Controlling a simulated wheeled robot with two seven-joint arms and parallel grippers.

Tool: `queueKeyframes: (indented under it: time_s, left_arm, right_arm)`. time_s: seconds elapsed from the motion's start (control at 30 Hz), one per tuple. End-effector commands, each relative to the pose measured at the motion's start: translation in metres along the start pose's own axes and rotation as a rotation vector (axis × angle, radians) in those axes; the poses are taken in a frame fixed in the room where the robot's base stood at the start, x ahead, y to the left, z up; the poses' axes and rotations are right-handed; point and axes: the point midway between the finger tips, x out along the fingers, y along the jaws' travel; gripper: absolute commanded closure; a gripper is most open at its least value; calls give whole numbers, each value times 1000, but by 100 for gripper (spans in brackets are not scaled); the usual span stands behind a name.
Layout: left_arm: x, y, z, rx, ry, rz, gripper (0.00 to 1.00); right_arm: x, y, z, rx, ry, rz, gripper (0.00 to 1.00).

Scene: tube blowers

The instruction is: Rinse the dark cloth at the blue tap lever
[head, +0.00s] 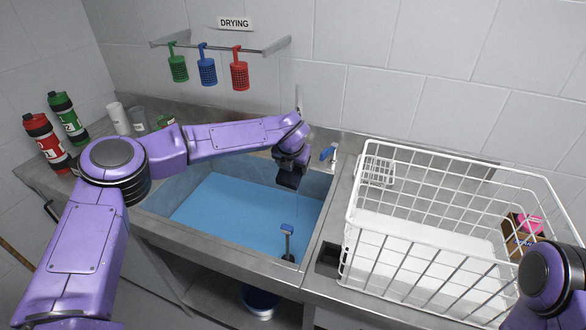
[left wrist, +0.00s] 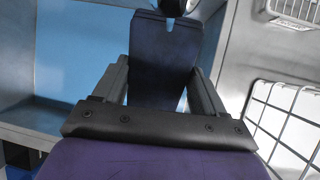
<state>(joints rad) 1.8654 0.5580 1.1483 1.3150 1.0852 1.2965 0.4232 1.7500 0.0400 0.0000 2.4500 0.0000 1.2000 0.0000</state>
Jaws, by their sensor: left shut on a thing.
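My left gripper (head: 290,165) is over the sink, near its back right part. In the left wrist view its two fingers (left wrist: 163,85) stand on either side of the dark navy cloth (left wrist: 163,50) and are shut on it. The cloth shows as a small dark piece (head: 288,179) below the gripper in the head view. A blue tap lever (head: 328,152) is on the sink's back right rim, just right of the gripper. A grey tap spout (head: 299,98) rises behind the gripper, partly hidden. I cannot tell whether water runs. My right gripper is out of view.
The steel sink (head: 270,254) has a blue floor. A white wire basket (head: 450,165) fills the right counter. Red and green bottles (head: 47,140) stand left. Colored holders (head: 207,70) hang under the DRYING sign.

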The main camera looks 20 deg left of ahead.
Motion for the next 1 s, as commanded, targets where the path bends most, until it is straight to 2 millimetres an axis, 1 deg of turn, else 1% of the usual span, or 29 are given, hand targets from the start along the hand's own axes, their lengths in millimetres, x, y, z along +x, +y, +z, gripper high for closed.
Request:
queueKeyframes:
  time_s: [0.17, 0.9, 1.0]
  left_arm:
    - [-1, -2, -1, 1, 0, 0, 58]
    - [-26, -58, -35, 3, -2, -1, 58]
    - [-29, -62, -38, 1, -2, 0, 58]
  right_arm:
    - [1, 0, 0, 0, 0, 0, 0]
    - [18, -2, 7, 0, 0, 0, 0]
    - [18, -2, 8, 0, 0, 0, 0]
